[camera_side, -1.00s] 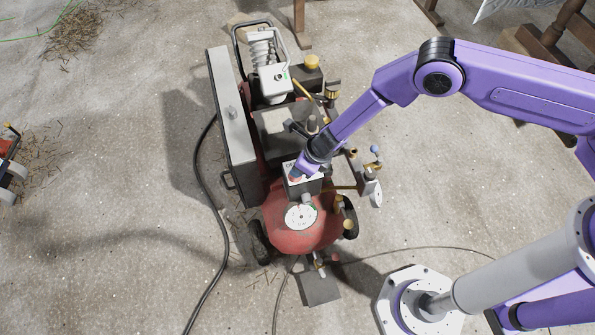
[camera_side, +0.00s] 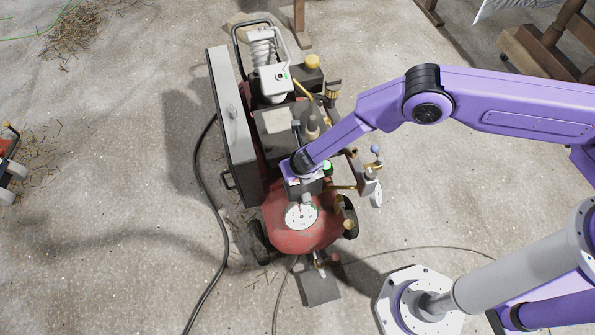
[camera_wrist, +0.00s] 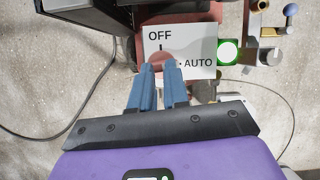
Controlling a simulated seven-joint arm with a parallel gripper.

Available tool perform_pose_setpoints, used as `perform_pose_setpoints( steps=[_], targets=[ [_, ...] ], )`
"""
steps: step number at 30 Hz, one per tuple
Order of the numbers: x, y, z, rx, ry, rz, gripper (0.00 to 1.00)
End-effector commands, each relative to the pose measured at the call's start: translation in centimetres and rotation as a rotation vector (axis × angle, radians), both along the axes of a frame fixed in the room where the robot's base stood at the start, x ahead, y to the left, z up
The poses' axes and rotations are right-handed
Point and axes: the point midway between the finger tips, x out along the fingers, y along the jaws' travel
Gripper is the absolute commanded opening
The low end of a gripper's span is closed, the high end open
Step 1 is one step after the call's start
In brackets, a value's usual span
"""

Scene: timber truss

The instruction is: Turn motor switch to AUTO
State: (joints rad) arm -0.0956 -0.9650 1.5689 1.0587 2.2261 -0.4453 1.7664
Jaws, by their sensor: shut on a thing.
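The motor switch is a red knob (camera_wrist: 162,57) on a white plate (camera_wrist: 203,45) marked OFF at the top and AUTO at the right. A dark tick stands below OFF. My gripper (camera_wrist: 160,67) is shut on the knob, with one blue finger at each side. The fingers hide part of the knob, and I cannot tell exactly where it points. A lamp (camera_wrist: 228,52) right of the plate glows green. In the side view, the switch box (camera_side: 302,188) sits above the front of the red tank, and my wrist covers most of its top.
The compressor's red tank (camera_side: 290,240) has a white dial (camera_side: 301,216) in front. A small gauge (camera_side: 376,197) and brass fittings stand to the right. A tall grey panel (camera_side: 232,120) rises on the left. A black hose (camera_side: 205,180) lies on the open concrete floor.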

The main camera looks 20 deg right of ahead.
Motion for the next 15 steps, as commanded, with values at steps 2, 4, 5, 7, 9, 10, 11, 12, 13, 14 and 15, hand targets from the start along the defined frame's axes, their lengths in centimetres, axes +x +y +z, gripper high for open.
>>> perform_pose_setpoints(
  steps=[2, 4, 5, 7, 9, 10, 11, 12, 13, 14, 15],
  targets=[
    [-0.5, 0.2, -1.4, 0.031, 0.025, -0.040, 0.16],
    [-0.4, 0.0, -1.4, 0.030, 0.025, -0.035, 0.28],
    [-0.4, 0.0, -1.4, 0.030, 0.025, -0.035, 0.28],
    [-0.4, 0.0, -1.4, 0.029, 0.025, -0.036, 0.28],
    [-0.4, 0.0, -1.3, 0.029, 0.025, -0.035, 0.28],
    [-0.4, 0.0, -1.2, 0.029, 0.025, -0.035, 0.28],
    [-0.5, 0.0, -1.0, 0.029, 0.024, -0.034, 0.28],
    [-0.6, 0.0, -0.8, 0.028, 0.024, -0.033, 0.28],
    [-0.7, 0.0, -0.6, 0.028, 0.024, -0.033, 0.28],
    [-0.8, 0.0, -0.4, 0.029, 0.025, -0.031, 0.28],
    [-1.0, 0.0, -0.1, 0.028, 0.026, -0.033, 0.32]
  ],
)
